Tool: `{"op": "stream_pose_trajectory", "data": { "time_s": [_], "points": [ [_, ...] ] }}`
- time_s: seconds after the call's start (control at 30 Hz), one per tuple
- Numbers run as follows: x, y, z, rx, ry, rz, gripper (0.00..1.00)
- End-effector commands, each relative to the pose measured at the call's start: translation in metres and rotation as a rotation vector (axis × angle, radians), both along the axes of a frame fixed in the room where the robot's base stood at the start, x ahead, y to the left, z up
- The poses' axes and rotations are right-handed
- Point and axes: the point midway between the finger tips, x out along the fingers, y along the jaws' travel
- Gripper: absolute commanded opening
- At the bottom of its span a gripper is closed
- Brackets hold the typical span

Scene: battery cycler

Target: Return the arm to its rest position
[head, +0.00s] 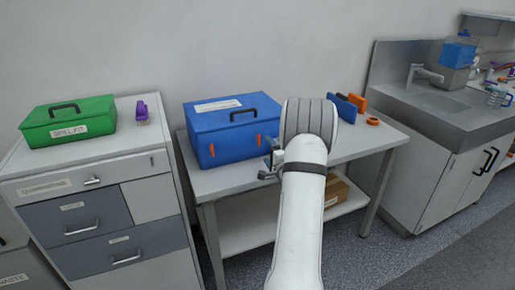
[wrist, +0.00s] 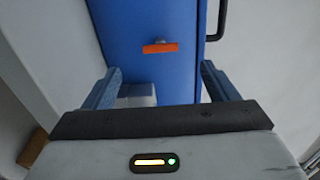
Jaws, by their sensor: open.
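My arm (head: 305,190) reaches up in the middle of the head view. My gripper (head: 271,160) is at the front of the blue case, near its right orange latch. In the wrist view, my gripper (wrist: 163,90) is open, its two fingers apart with no object held between them. The blue case (head: 222,150) stands on the table with its lid closed, and its blue front fills the middle of the wrist view (wrist: 160,25). An orange latch (wrist: 160,48) shows there beyond the fingers. My arm hides part of the table and the case's right side.
The white table (head: 215,185) has a lower shelf with a cardboard box (head: 335,192). Blue and orange items (head: 350,103) and an orange ring (head: 373,121) lie at its right. A drawer cabinet (head: 90,185) with a green case (head: 68,122) is left; a sink counter (head: 440,115) is right.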

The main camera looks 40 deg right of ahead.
Motion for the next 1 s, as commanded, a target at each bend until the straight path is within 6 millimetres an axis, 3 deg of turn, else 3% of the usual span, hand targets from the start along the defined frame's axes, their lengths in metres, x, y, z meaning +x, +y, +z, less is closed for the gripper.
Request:
{"op": "stream_pose_trajectory", "data": {
  "time_s": [0.27,0.43,0.57,0.73,0.87,1.0],
  "points": [
    [0.001,0.002,0.002,-0.007,0.007,-0.001,0.8],
    [0.012,0.028,0.026,-0.118,0.119,-0.012,0.8],
    [0.017,0.072,0.054,-0.288,0.309,-0.008,0.8],
    [-0.002,0.141,0.084,-0.51,0.581,0.058,0.8],
    [-0.034,0.196,0.101,-0.665,0.775,0.168,0.8],
    [-0.084,0.257,0.113,-0.819,0.958,0.347,0.8]
  ]
}}
